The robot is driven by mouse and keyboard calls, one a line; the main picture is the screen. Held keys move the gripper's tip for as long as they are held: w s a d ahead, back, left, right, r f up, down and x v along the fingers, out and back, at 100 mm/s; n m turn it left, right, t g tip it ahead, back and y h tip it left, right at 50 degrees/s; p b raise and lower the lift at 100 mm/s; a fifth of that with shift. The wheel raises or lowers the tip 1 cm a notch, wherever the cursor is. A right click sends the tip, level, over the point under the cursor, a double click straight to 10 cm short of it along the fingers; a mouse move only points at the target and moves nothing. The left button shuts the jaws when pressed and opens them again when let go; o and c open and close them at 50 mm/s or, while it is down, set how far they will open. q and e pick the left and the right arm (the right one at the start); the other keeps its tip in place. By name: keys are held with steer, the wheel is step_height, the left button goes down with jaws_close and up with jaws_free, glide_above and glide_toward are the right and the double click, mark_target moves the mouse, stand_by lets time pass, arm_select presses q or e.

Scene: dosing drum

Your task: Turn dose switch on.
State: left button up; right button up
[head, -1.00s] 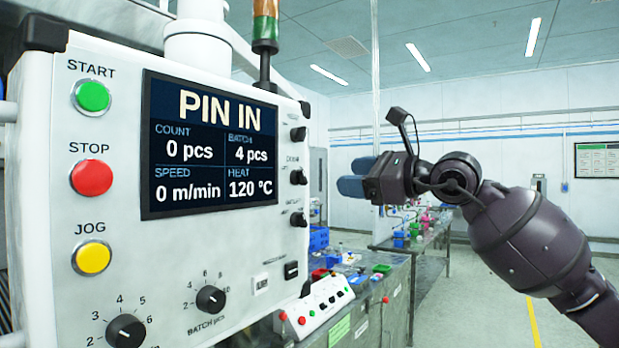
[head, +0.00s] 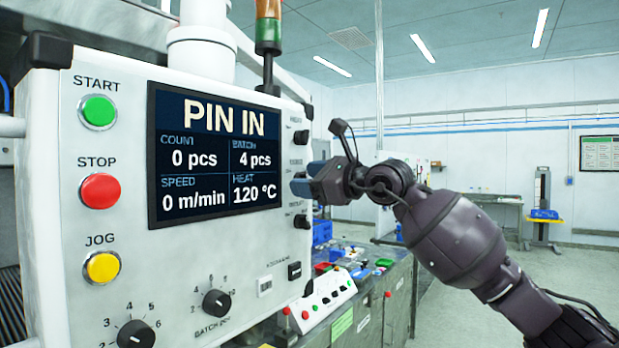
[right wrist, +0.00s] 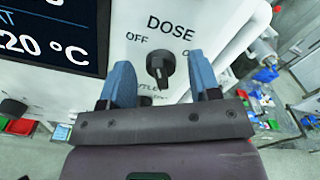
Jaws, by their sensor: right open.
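The dose switch (right wrist: 160,68) is a black rotary knob on the white panel, under the word DOSE, with OFF at its left and ON partly hidden at its right. Its grip bar looks roughly upright; I cannot tell its exact setting. My right gripper (head: 306,182) is open at the panel's right edge in the head view. In the right wrist view its two blue fingers (right wrist: 163,78) stand on either side of the knob, with gaps to it. In the head view the gripper largely hides the knob. My left gripper is not in view.
The white control panel (head: 130,255) carries a screen (head: 213,150) reading PIN IN, and green, red and yellow buttons at left. Other black knobs sit above (head: 300,137) and below the gripper. A bench (head: 385,285) with a small button box (head: 322,300) stands behind.

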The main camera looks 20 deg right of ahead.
steer(key=c, duration=0.9)
steer(key=shift+f, duration=0.1)
steer(key=shift+w+d+m+b, duration=0.1)
steer(key=shift+m+b, duration=0.15)
steer(key=shift+m, duration=2.65)
steer(key=shift+d+m+b, duration=0.1)
steer(key=shift+m+b, duration=0.1)
steer(key=shift+m, duration=3)
